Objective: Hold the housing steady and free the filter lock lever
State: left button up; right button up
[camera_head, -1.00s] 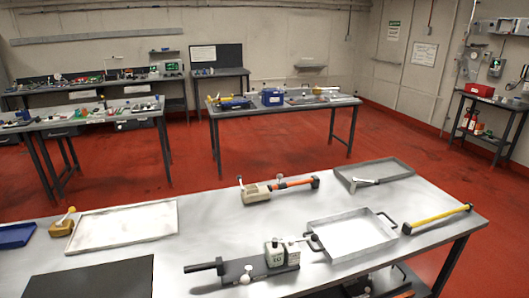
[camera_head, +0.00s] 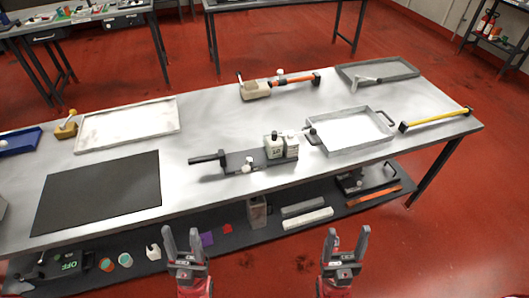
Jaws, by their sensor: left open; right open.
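A housing (camera_head: 281,147), pale grey-green and box-like, stands on a dark base plate (camera_head: 242,164) at the middle of the table's front part. A black-handled lever (camera_head: 207,158) sticks out from the plate's left end, and a small white knob (camera_head: 247,167) sits on the plate. Another dark knob (camera_head: 312,131) shows at the housing's right. I cannot tell which part is the filter lock lever. My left gripper (camera_head: 182,238) and my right gripper (camera_head: 345,243) are both open and empty, in front of the table's front edge, apart from the housing.
A metal tray (camera_head: 348,132) with handles stands right of the housing. A yellow bar (camera_head: 436,119), an orange-handled tool (camera_head: 290,83), a white tray (camera_head: 127,123) and a black mat (camera_head: 98,192) lie around. A lower shelf (camera_head: 225,238) holds small parts. The table's middle is clear.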

aim_at(313, 131)
jog(key=i+l+u, duration=0.3)
jog(key=i+l, duration=0.15)
jog(key=i+l+u, duration=0.3)
jog(key=i+l, duration=0.25)
jog(key=i, duration=0.05)
